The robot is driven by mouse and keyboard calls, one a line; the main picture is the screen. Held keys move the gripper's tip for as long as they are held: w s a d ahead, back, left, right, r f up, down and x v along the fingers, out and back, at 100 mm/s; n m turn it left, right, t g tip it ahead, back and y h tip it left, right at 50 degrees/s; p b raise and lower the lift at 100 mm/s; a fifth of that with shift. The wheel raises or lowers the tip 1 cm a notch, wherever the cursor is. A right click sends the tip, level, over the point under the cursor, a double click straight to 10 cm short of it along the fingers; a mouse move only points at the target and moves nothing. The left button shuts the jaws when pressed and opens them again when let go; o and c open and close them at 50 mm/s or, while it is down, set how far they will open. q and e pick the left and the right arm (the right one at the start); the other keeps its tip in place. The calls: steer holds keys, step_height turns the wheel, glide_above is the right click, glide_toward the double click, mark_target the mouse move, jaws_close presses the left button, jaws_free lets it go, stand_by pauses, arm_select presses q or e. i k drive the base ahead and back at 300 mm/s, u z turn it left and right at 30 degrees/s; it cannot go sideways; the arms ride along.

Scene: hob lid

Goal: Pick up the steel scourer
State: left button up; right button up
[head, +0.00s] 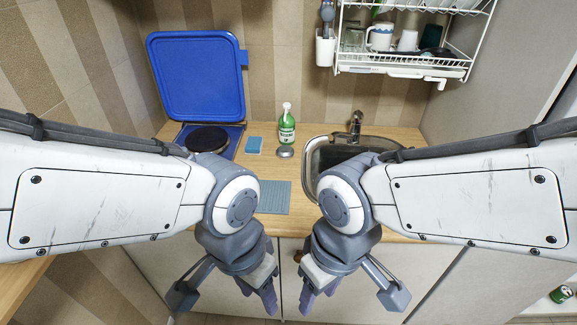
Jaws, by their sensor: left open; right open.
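The steel scourer (286,152) appears to be the small round grey thing on the wooden counter, just in front of a green bottle (286,124). It is small in the head view and its texture is hard to make out. My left gripper (226,297) is open and empty, hanging in front of the counter, low and left of the scourer. My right gripper (350,297) is open and empty, low and right of it. Neither gripper touches anything.
A blue sponge (254,145) lies left of the scourer. A raised blue hob lid (198,75) stands behind a dark burner (207,139). A steel sink (350,152) is at right, partly behind my arm. A grey ribbed mat (274,197) lies near the counter's front edge.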

mark_target(286, 151)
steer(key=u, duration=0.55)
steer(key=i, duration=0.85)
steer(key=z, duration=0.15)
